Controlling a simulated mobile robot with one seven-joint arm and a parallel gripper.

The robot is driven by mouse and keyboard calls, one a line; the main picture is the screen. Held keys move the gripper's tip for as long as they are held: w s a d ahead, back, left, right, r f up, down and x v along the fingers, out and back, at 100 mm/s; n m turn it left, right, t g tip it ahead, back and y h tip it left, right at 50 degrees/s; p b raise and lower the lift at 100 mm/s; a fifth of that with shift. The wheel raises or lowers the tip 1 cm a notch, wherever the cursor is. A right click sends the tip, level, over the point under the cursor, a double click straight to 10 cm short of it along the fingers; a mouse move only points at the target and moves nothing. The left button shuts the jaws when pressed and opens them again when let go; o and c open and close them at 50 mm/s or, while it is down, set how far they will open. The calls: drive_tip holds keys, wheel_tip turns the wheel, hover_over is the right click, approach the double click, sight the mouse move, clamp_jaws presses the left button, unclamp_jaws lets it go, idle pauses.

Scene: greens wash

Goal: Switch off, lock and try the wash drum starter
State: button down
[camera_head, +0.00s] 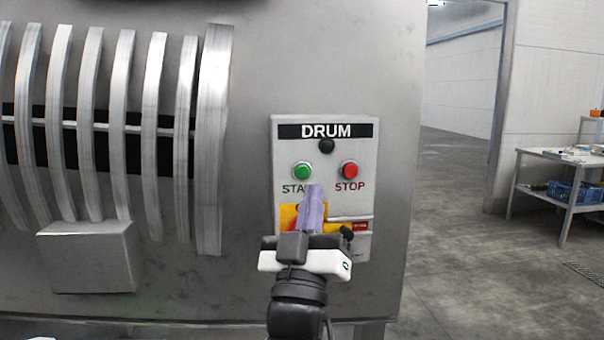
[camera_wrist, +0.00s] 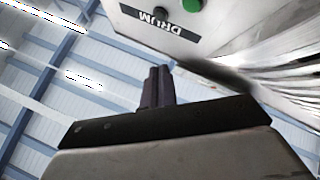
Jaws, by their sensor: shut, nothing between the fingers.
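The DRUM starter panel (camera_head: 360,212) is a light grey box on the steel machine front. It carries a green START button (camera_head: 302,171), a red STOP button (camera_head: 350,170) and a dark lamp (camera_head: 326,146). Below them is a yellow plate (camera_head: 288,212) with a bit of red, mostly hidden behind my gripper (camera_head: 314,190). My gripper is shut and empty, its purple-grey fingers just below the START label. Contact with the panel cannot be told. The wrist view shows the fingers (camera_wrist: 158,72), the upside-down DRUM label (camera_wrist: 160,24) and the green button (camera_wrist: 188,5). The switch position and any lock are hidden.
The slatted steel drum housing (camera_head: 213,140) and a steel box (camera_head: 88,257) are left of the panel. At right, a table (camera_head: 535,190) holds small items above a blue crate (camera_head: 565,191). The floor (camera_head: 470,280) between is clear.

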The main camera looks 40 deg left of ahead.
drive_tip(key=w+a, duration=0.5)
drive_tip(key=a, duration=0.1)
drive_tip(key=shift+b, duration=0.45)
drive_tip(key=shift+w+a, duration=0.15)
drive_tip(key=shift+w, duration=0.05)
idle(1.6)
drive_tip(key=shift+w+a, duration=0.2)
drive_tip(key=shift+a, duration=0.05)
drive_tip(key=shift+w+a, duration=0.25)
drive_tip(key=shift+a, duration=0.05)
idle(0.8)
drive_tip(key=shift+s+d, duration=0.55)
drive_tip(key=shift+d, duration=0.1)
idle(0.3)
drive_tip(key=s+d, duration=0.3)
drive_tip(key=shift+s+d, duration=0.15)
drive_tip(key=shift+d, duration=0.25)
